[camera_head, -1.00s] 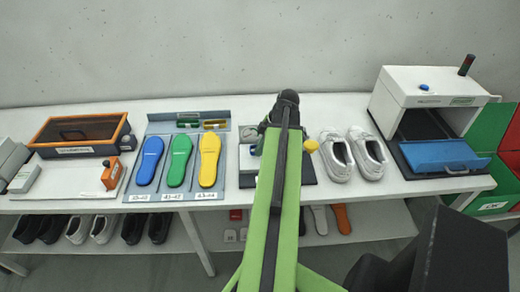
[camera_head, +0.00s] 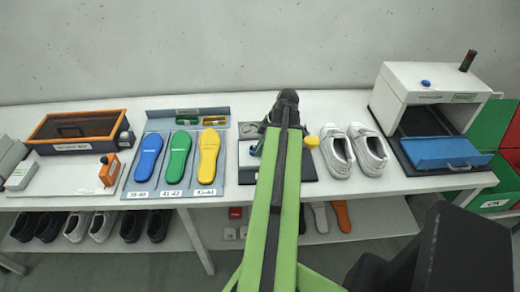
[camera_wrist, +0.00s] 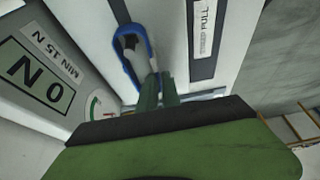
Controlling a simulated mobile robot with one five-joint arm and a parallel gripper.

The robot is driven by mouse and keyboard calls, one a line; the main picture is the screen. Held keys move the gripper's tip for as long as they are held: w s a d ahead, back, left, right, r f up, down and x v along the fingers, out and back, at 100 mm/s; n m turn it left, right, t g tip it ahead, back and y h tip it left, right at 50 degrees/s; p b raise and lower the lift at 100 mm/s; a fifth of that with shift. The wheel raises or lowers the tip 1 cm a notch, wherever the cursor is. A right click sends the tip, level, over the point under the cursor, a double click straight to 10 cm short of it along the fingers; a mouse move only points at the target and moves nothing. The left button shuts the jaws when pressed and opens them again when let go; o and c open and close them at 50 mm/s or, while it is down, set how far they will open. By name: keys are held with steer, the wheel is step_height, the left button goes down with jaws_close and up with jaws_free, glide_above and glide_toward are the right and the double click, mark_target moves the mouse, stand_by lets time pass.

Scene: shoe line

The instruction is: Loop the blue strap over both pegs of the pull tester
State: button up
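The blue strap (camera_wrist: 126,62) shows in the wrist view as a narrow loop just beyond my fingertips. Its near end reaches my gripper (camera_wrist: 158,84), whose green fingers are close together and appear shut on it. A second peg cannot be made out. The pull tester shows a dark strip with a PULL label (camera_wrist: 204,28).
A yellow knob (camera_head: 312,142) shows right of my arm, with white shoes (camera_head: 336,155) farther right. Blue, green and yellow insoles (camera_head: 179,160) lie left of the tester. A sign with MIN 15 N (camera_wrist: 52,54) stands at the left in the wrist view.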

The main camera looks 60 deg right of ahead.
steer(key=shift+w+d+r, duration=0.1)
steer(key=shift+d, duration=0.05)
steer(key=p+v, duration=1.6)
steer(key=v, duration=0.1)
steer(key=shift+r, duration=0.1)
